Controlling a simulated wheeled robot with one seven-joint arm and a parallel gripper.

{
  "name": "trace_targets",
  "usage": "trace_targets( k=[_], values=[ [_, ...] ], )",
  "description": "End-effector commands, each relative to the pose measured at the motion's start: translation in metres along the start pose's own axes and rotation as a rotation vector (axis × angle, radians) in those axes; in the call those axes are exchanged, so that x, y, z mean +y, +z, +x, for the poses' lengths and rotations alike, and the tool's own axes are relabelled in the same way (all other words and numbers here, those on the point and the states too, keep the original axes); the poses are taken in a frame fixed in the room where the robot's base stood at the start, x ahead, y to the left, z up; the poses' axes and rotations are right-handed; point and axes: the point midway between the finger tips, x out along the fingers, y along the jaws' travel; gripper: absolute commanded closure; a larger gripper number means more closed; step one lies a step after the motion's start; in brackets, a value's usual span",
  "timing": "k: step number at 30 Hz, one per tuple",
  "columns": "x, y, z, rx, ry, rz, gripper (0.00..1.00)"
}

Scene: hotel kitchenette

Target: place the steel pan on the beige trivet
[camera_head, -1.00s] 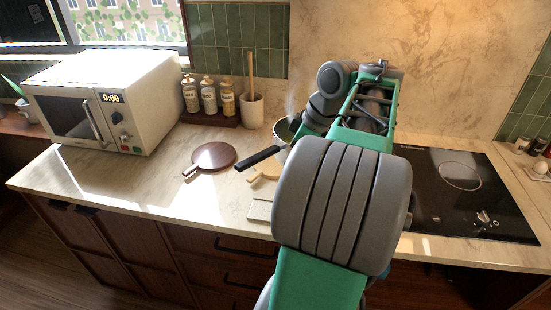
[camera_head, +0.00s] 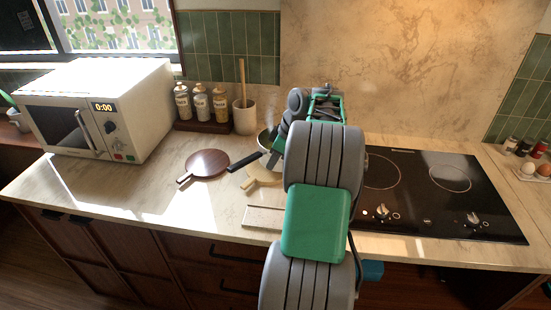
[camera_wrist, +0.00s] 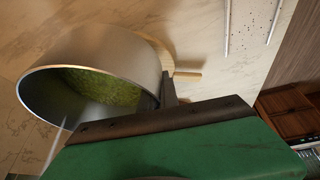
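The steel pan (camera_head: 264,139) has a black handle (camera_head: 245,162) pointing to the lower left. In the wrist view the pan (camera_wrist: 135,62) fills the left side, with green contents inside and its mouth towards the camera. My gripper (camera_head: 272,158) is at the handle's root and looks shut on it; the fingertips are mostly hidden. The pan appears held above the counter, over the far part of the beige trivet (camera_head: 264,175). The trivet's handle (camera_head: 250,184) points to the lower left; in the wrist view the trivet's handle (camera_wrist: 187,74) shows beyond the pan.
A round dark brown board (camera_head: 208,162) lies left of the beige trivet. A pale flat tray (camera_head: 262,217) lies at the counter's front. Behind are a utensil crock (camera_head: 245,118) and several bottles (camera_head: 202,104). A microwave (camera_head: 100,105) stands left, a black cooktop (camera_head: 440,205) right.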

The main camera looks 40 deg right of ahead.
Motion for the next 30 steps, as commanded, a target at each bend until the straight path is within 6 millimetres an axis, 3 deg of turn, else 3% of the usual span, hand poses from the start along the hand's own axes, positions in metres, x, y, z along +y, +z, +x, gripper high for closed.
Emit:
trace_targets(
  k=[6,12,13,20,30],
  values=[
    [0.000,0.009,0.023,0.002,0.005,-0.002,1.00],
    [0.000,0.010,0.026,0.002,0.005,-0.003,1.00],
    [-0.002,0.012,0.029,0.000,-0.003,0.001,0.93],
    [-0.002,0.012,0.028,0.000,-0.002,0.001,0.74],
    [-0.001,0.012,0.021,0.001,0.001,0.002,0.74]
  ],
)
